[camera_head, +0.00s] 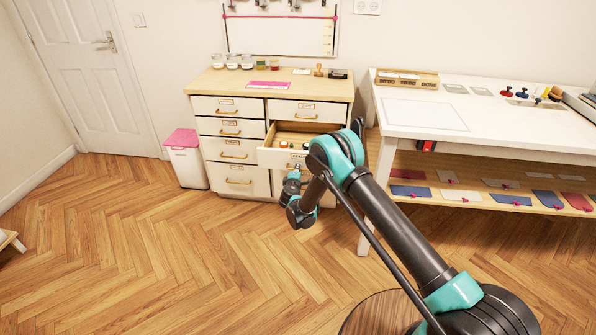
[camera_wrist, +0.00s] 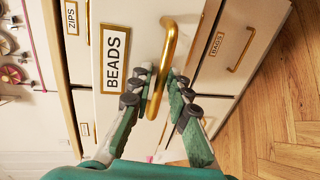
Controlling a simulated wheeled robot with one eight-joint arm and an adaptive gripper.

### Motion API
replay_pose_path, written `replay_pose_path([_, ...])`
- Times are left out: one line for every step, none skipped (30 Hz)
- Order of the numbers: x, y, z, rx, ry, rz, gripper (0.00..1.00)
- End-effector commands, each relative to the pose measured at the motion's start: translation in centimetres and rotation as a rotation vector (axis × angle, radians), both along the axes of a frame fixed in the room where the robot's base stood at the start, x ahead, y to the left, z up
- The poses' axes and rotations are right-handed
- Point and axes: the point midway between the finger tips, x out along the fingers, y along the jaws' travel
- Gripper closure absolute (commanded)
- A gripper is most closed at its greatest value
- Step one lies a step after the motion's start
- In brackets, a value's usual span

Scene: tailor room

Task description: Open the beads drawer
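The beads drawer (camera_head: 282,157) is the second one down in the right column of the cabinet. It is pulled well out, and small items show inside it. In the wrist view its front (camera_wrist: 125,20) carries a BEADS label (camera_wrist: 115,58) and a gold handle (camera_wrist: 169,40), turned sideways. My gripper (camera_wrist: 160,80) has one finger on each side of the handle, closed in close around it. In the head view my wrist is at the drawer front, and my arm partly hides the cabinet's lower right.
The drawer above (camera_head: 306,111) and the other drawers are closed; a bags drawer (camera_wrist: 235,50) is beside it in the wrist view. A white bin (camera_head: 186,165) stands left of the cabinet, a white worktable (camera_head: 480,125) to the right. The wooden floor in front is clear.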

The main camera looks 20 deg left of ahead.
Motion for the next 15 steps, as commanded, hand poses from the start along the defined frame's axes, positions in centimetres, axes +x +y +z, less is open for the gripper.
replay_pose_path([0.0,0.0,0.0,0.0,0.0,0.0,0.83])
replay_pose_path([0.0,0.0,0.0,0.0,0.0,0.0,0.83])
replay_pose_path([-0.1,0.0,0.0,0.0,0.0,0.0,0.83])
replay_pose_path([-0.3,-0.1,0.1,0.0,0.0,0.0,0.83])
replay_pose_path([-0.5,-0.1,0.1,0.0,0.0,0.0,0.83])
replay_pose_path([-0.9,-0.2,0.2,-0.001,0.0,0.0,0.83])
replay_pose_path([-1.3,-0.3,0.3,-0.001,0.0,0.001,0.83])
replay_pose_path([-1.7,-0.3,0.4,-0.001,0.0,0.001,0.83])
replay_pose_path([-2.4,-0.4,0.5,-0.001,0.0,0.002,0.83])
replay_pose_path([-2.9,-0.6,0.6,0.0,0.0,0.003,0.83])
replay_pose_path([-3.3,-0.7,0.7,0.0,0.0,0.003,0.83])
replay_pose_path([-4.0,-0.9,0.9,0.0,0.0,0.002,0.83])
replay_pose_path([-4.4,-1.0,1.0,0.0,0.0,0.001,0.83])
replay_pose_path([-4.9,-1.1,1.1,0.0,0.0,0.001,0.83])
replay_pose_path([-5.4,-1.2,1.2,0.0,0.0,0.002,0.83])
